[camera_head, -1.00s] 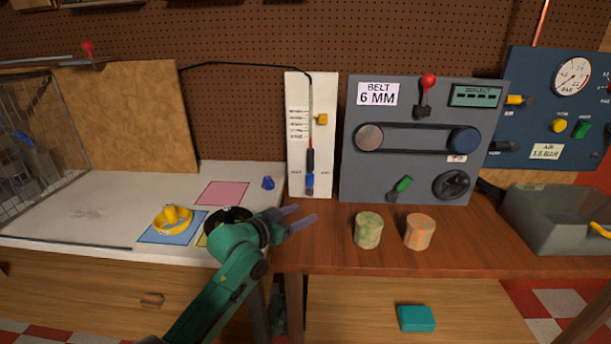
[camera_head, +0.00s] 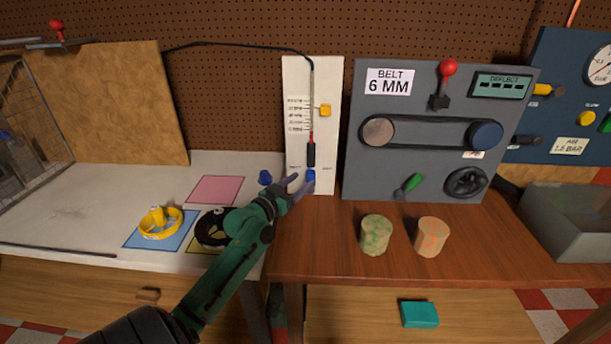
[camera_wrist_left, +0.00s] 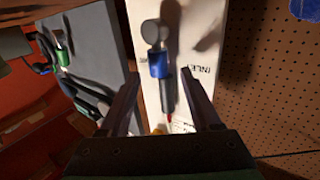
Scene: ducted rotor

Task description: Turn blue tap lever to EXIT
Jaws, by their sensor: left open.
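The blue tap lever (camera_head: 310,175) is low on the white gauge panel (camera_head: 296,72), below a dark tube with a red column. In the left wrist view the lever's blue part (camera_wrist_left: 160,66) lies ahead of my fingers, roughly between their lines, with a grey round end beside it. The word INLET shows on the panel to its right there; I cannot read EXIT. My left gripper (camera_head: 300,184) is open and empty in front of the lever, and its fingers partly cover the panel's foot. Contact with the lever cannot be told. My right gripper is not in view.
The grey belt panel (camera_head: 420,165) stands close to the right, with a green lever (camera_head: 414,182). Two patterned cylinders (camera_head: 376,235) stand on the wooden bench. A yellow ring (camera_head: 160,222) and a black ring (camera_head: 211,230) lie left of my arm. A small blue piece (camera_head: 265,177) is nearby.

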